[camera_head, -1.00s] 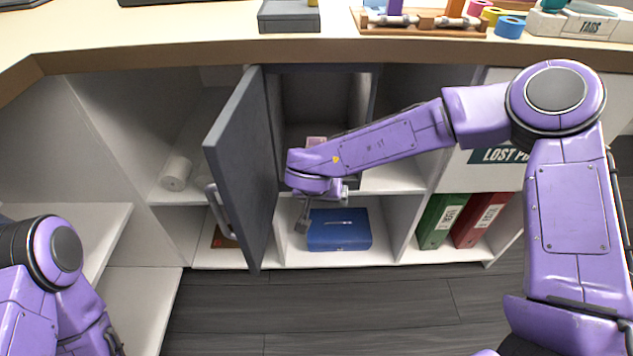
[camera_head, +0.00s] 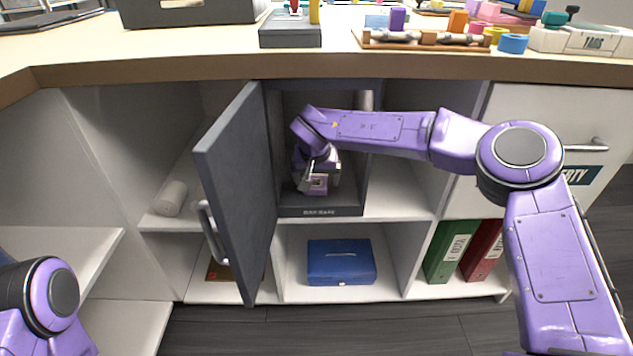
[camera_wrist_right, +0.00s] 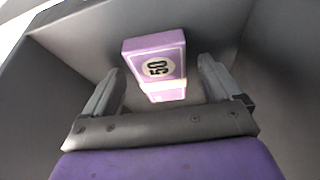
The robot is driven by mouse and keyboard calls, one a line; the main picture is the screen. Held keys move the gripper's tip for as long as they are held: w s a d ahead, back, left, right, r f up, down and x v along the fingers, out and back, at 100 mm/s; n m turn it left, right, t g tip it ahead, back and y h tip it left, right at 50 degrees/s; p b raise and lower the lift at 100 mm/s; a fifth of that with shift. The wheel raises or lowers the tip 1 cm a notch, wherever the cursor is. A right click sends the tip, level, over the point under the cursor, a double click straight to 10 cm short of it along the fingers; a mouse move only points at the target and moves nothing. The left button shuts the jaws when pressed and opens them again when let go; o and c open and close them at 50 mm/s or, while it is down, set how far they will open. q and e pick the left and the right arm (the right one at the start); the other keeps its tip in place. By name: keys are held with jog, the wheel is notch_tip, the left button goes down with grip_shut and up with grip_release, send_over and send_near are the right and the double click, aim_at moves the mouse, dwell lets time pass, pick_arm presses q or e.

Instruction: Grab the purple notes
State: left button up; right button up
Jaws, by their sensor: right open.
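The purple notes (camera_wrist_right: 155,62) are a small lilac banded stack marked "50". In the right wrist view they lie ahead of and between my two fingers, on the grey floor of the safe. In the head view a pinkish-purple block (camera_head: 317,187) shows at the fingers, partly covered by them. My right gripper (camera_wrist_right: 161,66) is open inside the safe, with a gap on each side of the stack. It also shows in the head view (camera_head: 318,176), below the wrist. My left gripper is not in view, only part of the left arm.
The dark safe (camera_head: 318,211) has its door (camera_head: 237,190) swung open to the left. Its walls are close around the right gripper. A blue box (camera_head: 341,262) sits below, green and red binders to the right. The counter edge (camera_head: 300,67) runs above.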

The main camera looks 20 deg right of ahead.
jog(key=shift+w+f, duration=0.1)
jog(key=shift+f, duration=0.2)
jog(key=shift+r, duration=0.1)
jog(key=c, duration=1.1)
jog(key=shift+c, duration=0.3)
jog(key=shift+r, duration=0.1)
